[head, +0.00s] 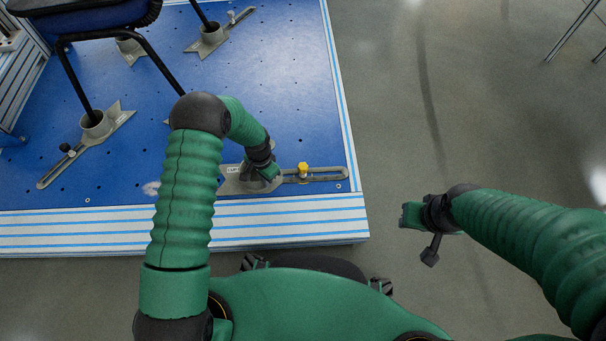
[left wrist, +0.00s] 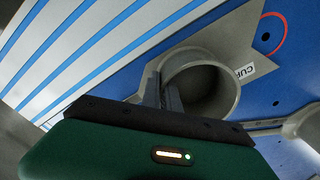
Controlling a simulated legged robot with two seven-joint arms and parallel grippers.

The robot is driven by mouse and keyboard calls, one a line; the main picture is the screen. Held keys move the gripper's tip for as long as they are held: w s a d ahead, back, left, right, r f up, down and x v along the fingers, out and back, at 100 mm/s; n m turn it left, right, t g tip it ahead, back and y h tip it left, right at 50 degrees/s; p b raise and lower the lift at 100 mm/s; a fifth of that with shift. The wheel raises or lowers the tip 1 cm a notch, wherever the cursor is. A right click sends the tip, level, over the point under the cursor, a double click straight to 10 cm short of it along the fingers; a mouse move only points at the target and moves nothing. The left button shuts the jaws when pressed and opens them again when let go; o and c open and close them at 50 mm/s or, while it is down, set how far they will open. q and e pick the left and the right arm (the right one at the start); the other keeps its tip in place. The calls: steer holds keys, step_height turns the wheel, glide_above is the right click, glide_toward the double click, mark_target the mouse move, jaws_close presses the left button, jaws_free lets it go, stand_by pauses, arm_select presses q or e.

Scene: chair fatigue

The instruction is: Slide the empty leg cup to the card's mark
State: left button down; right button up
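The empty leg cup (left wrist: 212,88) is a grey round socket on a pointed, slotted plate; its inside is bare in the left wrist view. In the head view its plate (head: 232,186) lies near the platform's front edge, the cup mostly hidden by my left gripper (head: 262,172). My left gripper's fingers (left wrist: 162,92) are close together at the cup's rim, one on each side of its wall. A white label (left wrist: 245,71) with partly readable lettering is beside the cup. A red arc (left wrist: 285,34) marks the blue surface past the plate's edge. My right gripper (head: 412,215) is over the floor, its fingers unclear.
A yellow knob (head: 303,169) sits in the plate's slot. The blue platform (head: 290,100) has holes and a striped front edge (head: 290,223). A chair (head: 90,20) stands with legs in other cups (head: 97,124). Open floor is at right.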

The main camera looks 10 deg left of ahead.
arm_select(q)
steer(key=shift+s+a, duration=0.1)
steer(key=shift+s+a+p, duration=0.25)
steer(key=shift+a+p, duration=0.15)
steer(key=shift+a, duration=0.55)
steer(key=shift+s+a+p, duration=0.2)
steer(key=shift+a+p, duration=0.2)
steer(key=shift+a, duration=0.5)
steer(key=c, duration=1.6)
jaws_free()
steer(key=shift+c, duration=0.2)
steer(key=shift+d, duration=0.1)
step_height(320, 180, up, 6)
steer(key=p, duration=0.5)
